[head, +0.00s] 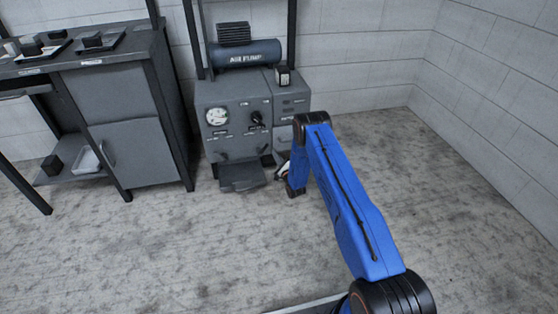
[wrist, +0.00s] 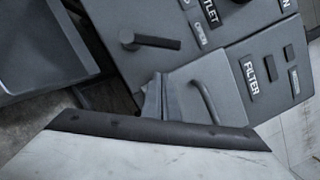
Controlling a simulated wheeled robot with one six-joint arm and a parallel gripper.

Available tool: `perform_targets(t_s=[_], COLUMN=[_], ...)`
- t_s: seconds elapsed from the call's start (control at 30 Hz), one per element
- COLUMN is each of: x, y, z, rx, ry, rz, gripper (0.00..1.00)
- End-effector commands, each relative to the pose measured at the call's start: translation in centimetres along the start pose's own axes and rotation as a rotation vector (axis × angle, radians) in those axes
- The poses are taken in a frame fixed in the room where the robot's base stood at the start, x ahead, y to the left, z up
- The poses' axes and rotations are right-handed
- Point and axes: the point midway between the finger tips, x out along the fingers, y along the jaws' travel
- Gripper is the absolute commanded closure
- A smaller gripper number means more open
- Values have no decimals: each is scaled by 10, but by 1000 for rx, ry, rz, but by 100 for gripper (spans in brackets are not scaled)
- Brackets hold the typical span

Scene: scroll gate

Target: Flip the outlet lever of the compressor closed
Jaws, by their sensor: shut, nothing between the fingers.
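The compressor (head: 235,115) is a grey cabinet against the back wall, with a dark "AIR PUMP" tank on top. In the wrist view, the outlet lever (wrist: 152,42) is a short black bar with a round hub at its left end, on the grey front panel near the OUTLET label (wrist: 210,12). A smaller label, partly legible, sits beside the lever. My gripper (head: 283,172) is low at the cabinet's right front. In the wrist view, its shut, empty fingers (wrist: 162,98) are below the lever, apart from it in the picture.
A curved handle (wrist: 206,100) on the FILTER door is close to my fingers. A dark tray (head: 242,176) juts out low at the compressor's front. A grey workbench (head: 125,95) stands to the left. The floor to the right is clear.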

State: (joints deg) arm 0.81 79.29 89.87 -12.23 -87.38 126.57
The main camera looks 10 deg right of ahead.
Motion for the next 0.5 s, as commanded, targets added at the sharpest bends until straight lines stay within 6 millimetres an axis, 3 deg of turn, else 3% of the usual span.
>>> perform_targets(t_s=[0.2,0.5], x=[5,7], y=[0,0], z=[25,32], rx=[0,0], ry=[-2,0], rz=[1,0], gripper=[100,100])
